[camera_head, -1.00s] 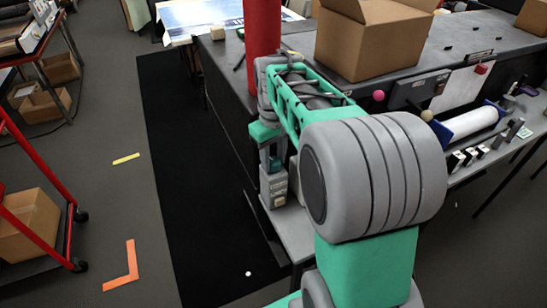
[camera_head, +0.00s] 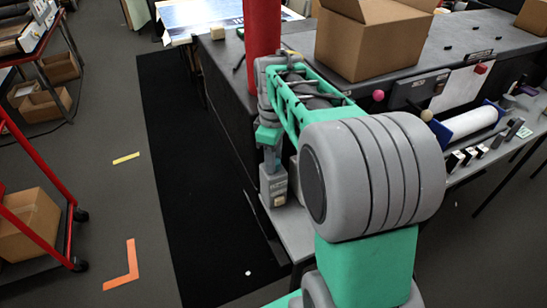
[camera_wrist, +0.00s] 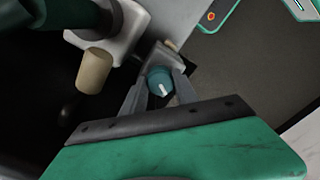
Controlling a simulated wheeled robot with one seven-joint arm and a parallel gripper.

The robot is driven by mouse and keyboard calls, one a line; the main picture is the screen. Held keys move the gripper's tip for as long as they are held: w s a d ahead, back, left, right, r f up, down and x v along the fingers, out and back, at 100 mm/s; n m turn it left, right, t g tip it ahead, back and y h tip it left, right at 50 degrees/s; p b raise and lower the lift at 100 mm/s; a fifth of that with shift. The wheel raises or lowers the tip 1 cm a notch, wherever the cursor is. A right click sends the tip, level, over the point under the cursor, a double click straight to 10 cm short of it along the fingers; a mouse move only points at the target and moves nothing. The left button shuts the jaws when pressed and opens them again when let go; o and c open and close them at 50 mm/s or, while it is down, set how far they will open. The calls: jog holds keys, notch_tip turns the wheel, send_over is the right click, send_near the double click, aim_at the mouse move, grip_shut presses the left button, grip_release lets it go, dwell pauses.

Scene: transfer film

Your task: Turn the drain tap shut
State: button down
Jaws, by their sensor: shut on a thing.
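The drain tap (camera_wrist: 158,80) shows in the wrist view as a round teal knob with a white mark on its face, set on a small grey block. My gripper (camera_wrist: 160,92) has its two grey fingers on either side of the knob and is shut on it. The white mark points down and slightly right in the picture. In the head view the end of my arm hangs beside the bench's left side, and I cannot make out the tap there.
In the wrist view a tan cylinder (camera_wrist: 93,70) on a white fitting stands just left of the tap. A black mat (camera_head: 190,180) lies clear on the left.

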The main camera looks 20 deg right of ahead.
dwell(0.3)
jog(key=c, duration=0.9)
grip_release()
jog(key=shift+c, duration=0.2)
jog(key=shift+r, duration=0.1)
notch_tip(320, 180, up, 8)
jog(key=shift+f+b, duration=0.15)
jog(key=shift+b, duration=0.2)
